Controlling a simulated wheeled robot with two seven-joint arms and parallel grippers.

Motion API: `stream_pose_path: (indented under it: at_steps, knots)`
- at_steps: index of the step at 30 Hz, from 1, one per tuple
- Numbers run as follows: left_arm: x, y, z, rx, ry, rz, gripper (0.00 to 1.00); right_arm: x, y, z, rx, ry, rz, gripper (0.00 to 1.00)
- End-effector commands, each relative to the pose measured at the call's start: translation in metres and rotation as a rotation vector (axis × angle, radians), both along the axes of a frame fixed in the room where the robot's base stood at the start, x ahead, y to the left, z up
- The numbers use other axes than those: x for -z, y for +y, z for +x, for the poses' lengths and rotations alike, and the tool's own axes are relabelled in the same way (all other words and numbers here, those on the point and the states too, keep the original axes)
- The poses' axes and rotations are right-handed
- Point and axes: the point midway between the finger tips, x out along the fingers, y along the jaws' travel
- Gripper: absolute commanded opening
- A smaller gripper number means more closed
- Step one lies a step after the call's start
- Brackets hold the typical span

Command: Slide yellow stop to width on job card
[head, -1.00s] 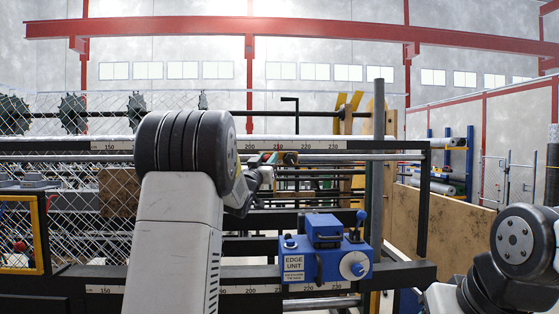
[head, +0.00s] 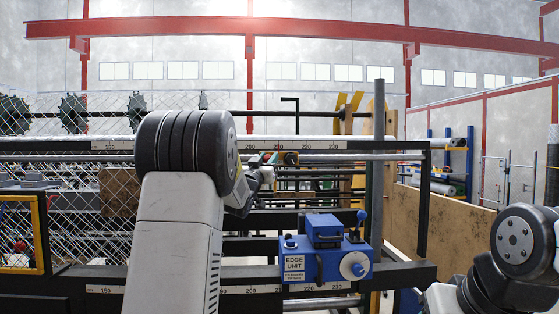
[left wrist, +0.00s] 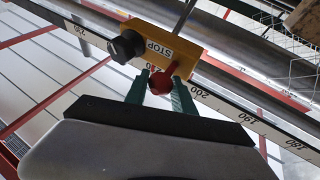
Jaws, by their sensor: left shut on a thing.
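The yellow stop (left wrist: 178,47), lettered STOP, sits on the scale rail in the left wrist view. It has a black knob (left wrist: 126,46) at one side and a red knob (left wrist: 160,82) facing my gripper. My left gripper (left wrist: 161,86) has its green fingers closed on the red knob. In the head view my left gripper (head: 270,159) is small and partly hidden behind my arm, at the far scale rail (head: 350,145) between its 200 and 220 marks. The stop covers part of the scale, so its exact reading is unclear. My right gripper is out of view.
A blue edge unit (head: 325,252) with a white dial stands on the near scale rail (head: 400,272). Wire mesh (head: 75,225) and a yellow-framed box (head: 42,235) lie to the left. A grey upright post (head: 378,180) stands to the right of the stop.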

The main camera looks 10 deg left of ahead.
Motion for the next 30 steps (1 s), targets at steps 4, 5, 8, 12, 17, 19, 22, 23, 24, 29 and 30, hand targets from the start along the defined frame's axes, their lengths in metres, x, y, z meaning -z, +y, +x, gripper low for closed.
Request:
stream_pose_path:
  at_steps: [4,5,8,12,17,19,22,23,24,29,30]
  knots:
    - [0.004,-0.029,0.007,0.017,0.007,0.001,0.00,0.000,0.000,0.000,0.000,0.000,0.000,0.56]
    - [0.004,-0.035,0.009,0.019,0.008,0.001,0.00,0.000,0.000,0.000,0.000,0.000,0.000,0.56]
    - [0.005,-0.059,0.016,0.020,0.009,0.002,0.00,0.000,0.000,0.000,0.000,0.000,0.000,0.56]
    - [0.005,-0.091,0.025,0.019,0.010,0.004,0.00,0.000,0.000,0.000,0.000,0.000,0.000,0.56]
    - [0.005,-0.123,0.034,0.019,0.011,0.003,0.00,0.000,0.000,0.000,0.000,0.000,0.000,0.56]
    - [0.005,-0.133,0.037,0.018,0.011,0.003,0.00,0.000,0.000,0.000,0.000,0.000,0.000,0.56]
    - [0.006,-0.142,0.040,0.016,0.012,0.004,0.00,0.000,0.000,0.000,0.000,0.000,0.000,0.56]
    - [0.006,-0.144,0.040,0.015,0.012,0.003,0.00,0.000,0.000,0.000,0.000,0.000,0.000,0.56]
    - [0.006,-0.146,0.041,0.015,0.012,0.004,0.00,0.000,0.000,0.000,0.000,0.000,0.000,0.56]
    - [0.006,-0.150,0.042,0.015,0.013,0.005,0.00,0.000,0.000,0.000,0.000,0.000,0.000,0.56]
    - [0.006,-0.150,0.042,0.014,0.014,0.004,0.00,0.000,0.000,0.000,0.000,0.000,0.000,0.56]
